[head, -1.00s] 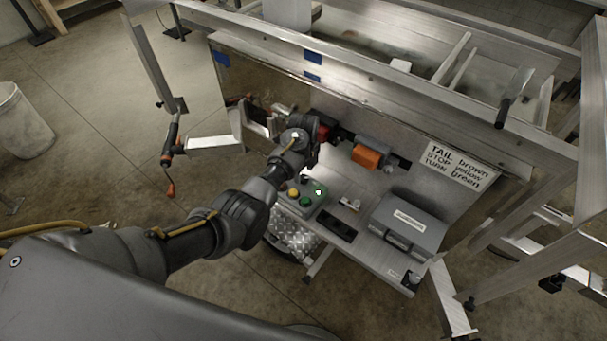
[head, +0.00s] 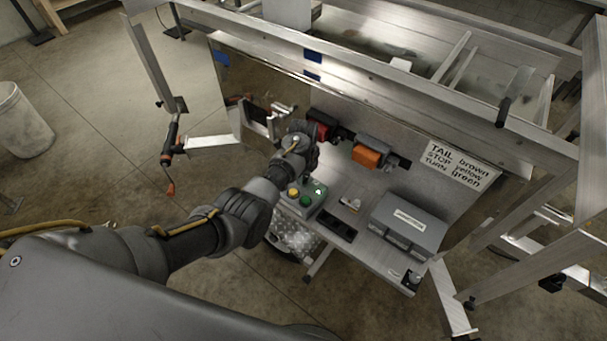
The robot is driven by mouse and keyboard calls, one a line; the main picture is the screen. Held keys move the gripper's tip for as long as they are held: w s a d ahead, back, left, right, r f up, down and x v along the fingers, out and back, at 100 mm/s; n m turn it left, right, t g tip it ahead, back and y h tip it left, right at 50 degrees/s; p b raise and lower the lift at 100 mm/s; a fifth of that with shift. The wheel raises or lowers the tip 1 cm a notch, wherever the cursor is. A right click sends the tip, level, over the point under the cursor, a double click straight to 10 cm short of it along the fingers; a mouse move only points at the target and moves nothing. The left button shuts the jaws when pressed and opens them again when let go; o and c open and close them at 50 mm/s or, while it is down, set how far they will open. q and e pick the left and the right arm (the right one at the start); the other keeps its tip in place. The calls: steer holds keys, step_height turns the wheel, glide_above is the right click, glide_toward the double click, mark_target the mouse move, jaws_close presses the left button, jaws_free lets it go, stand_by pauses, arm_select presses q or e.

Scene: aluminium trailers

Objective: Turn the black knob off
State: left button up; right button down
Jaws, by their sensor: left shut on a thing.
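A small control box (head: 301,212) sits on the metal work shelf. It has a yellow button (head: 293,192), a green button (head: 306,201) and a small bright green lamp (head: 319,190). My left gripper (head: 307,171) is over the back of this box, pointing down, and is shut on the black knob there. The knob and the fingertips are mostly hidden behind my own wrist, so the knob's angle cannot be told. My right gripper is not in view.
A grey case (head: 408,222) stands on the shelf right of the box, with a black tray (head: 337,229) between. Red (head: 323,124) and orange (head: 367,156) devices hang on the panel behind. Trailer frame rails (head: 400,92) run above. A white bin (head: 22,120) stands far left.

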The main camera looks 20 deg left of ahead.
arm_select(q)
steer(key=n+p, duration=0.2)
steer(key=n, duration=0.1)
steer(key=shift+r+n, duration=0.15)
steer(key=shift+n, duration=0.25)
steer(key=n+p, duration=0.1)
steer(key=n, duration=0.3)
steer(key=shift+n+p, duration=0.3)
steer(key=n+p, duration=0.1)
steer(key=n, duration=0.8)
steer(key=shift+n, duration=0.3)
steer(key=o, duration=1)
steer(key=shift+a, duration=0.1)
